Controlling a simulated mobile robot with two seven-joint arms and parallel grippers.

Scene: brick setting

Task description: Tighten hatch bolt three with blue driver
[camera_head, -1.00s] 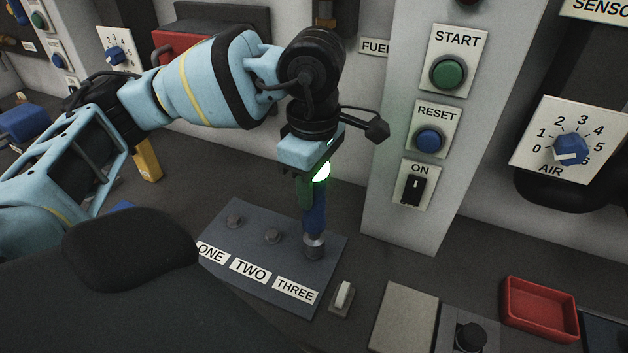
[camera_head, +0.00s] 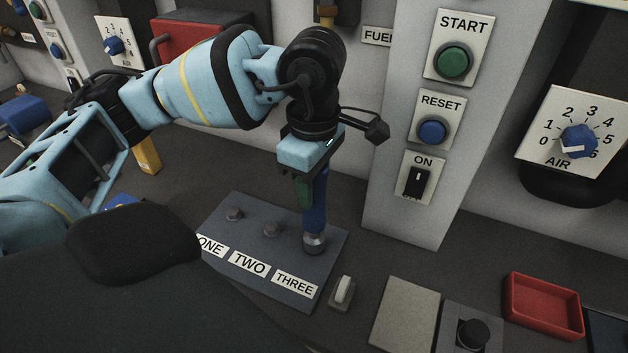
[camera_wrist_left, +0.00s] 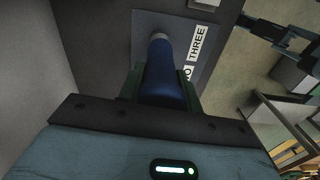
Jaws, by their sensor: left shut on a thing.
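My left gripper (camera_head: 306,195) points down and is shut on the blue driver (camera_head: 319,212). The driver stands about upright, with its grey metal socket end (camera_head: 314,243) over the bolt spot above the THREE label (camera_head: 295,284). Bolt three itself is hidden under the socket. Bolts one (camera_head: 234,214) and two (camera_head: 271,230) stand bare on the dark hatch plate (camera_head: 222,221). In the left wrist view the driver (camera_wrist_left: 162,75) sits between the green fingers and reaches toward the plate beside the THREE label. My right gripper is not in view.
A white rocker switch (camera_head: 342,290) is just right of the plate. A grey pillar (camera_head: 400,222) with START, RESET and ON controls rises behind it. A red tray (camera_head: 543,306) lies at the right. A yellow block (camera_head: 148,156) stands behind my left arm.

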